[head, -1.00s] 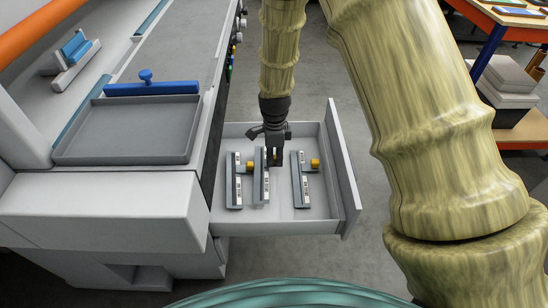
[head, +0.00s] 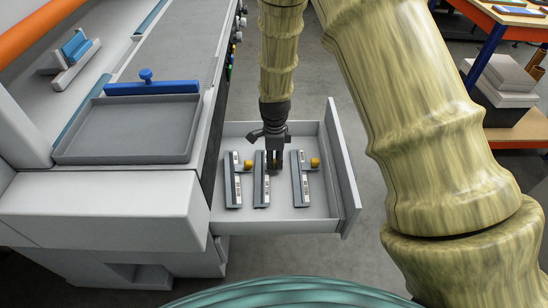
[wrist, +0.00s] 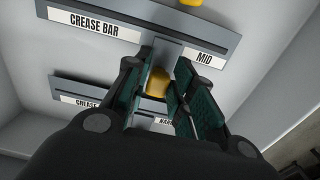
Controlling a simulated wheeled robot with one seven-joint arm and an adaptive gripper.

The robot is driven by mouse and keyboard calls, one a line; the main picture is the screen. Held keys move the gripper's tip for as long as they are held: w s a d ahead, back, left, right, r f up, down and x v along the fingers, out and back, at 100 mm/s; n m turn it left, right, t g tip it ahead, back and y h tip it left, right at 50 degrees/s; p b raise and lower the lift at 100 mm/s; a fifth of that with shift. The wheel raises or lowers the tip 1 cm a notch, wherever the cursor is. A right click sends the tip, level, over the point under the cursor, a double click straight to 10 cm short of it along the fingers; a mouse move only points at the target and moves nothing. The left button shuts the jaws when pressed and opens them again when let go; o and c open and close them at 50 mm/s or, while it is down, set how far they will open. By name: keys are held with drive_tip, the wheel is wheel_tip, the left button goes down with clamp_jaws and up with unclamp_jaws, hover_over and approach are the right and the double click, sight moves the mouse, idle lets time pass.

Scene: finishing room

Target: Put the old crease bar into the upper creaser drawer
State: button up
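Three grey crease bars lie in the open upper drawer (head: 325,227). The middle bar (head: 262,190), labelled "CREASE BAR MID" in the wrist view (wrist: 95,26), lies between the other two, roughly parallel to them. My gripper (head: 274,160) is over its stem side, low in the drawer. In the wrist view the fingers (wrist: 165,95) stand apart on either side of its yellow knob (wrist: 157,83), with a gap visible beside it. The left bar (head: 233,182) and right bar (head: 304,185) have yellow knobs; the right one's label, partly hidden, reads "NARROW".
A blue bar with a knob (head: 150,88) lies at the back of a grey tray (head: 125,157) on the machine. Another blue and grey piece (head: 74,58) sits further left. The drawer front (head: 342,170) rises to the right. A table with boxes stands at the far right.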

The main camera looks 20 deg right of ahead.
drive_tip(key=shift+o, duration=1)
wheel_tip(320, 180, up, 13)
drive_tip(key=shift+p, duration=0.4)
drive_tip(key=shift+r, duration=0.1)
